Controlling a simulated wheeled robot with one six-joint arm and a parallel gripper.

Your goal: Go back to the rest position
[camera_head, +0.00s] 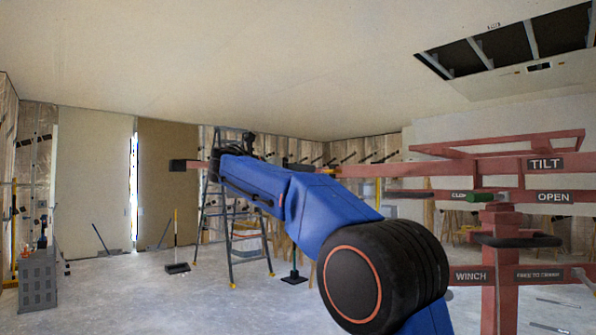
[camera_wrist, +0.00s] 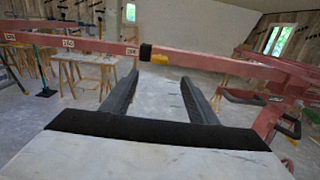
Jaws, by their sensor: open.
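My gripper (camera_wrist: 158,97) is open in the wrist view, its two dark fingers spread with no object visibly held between them. In the head view my blue arm reaches away to the left, and its far end overlaps the red bar, so contact cannot be told. The red panel lift (camera_head: 498,255) stands at the right in the head view, with signs reading TILT (camera_head: 545,163), OPEN (camera_head: 554,197) and WINCH (camera_head: 471,276). In the wrist view a red bar of the lift (camera_wrist: 205,58) crosses beyond my fingertips, with a black piece (camera_wrist: 146,52) on it.
A stepladder (camera_head: 203,235) stands behind my arm. A grey cabinet (camera_head: 38,280) is at the left. The ceiling has a dark opening (camera_head: 505,45) at upper right. Wooden trestles (camera_wrist: 75,62) stand beyond the bar. The floor at front left (camera_head: 160,300) is clear.

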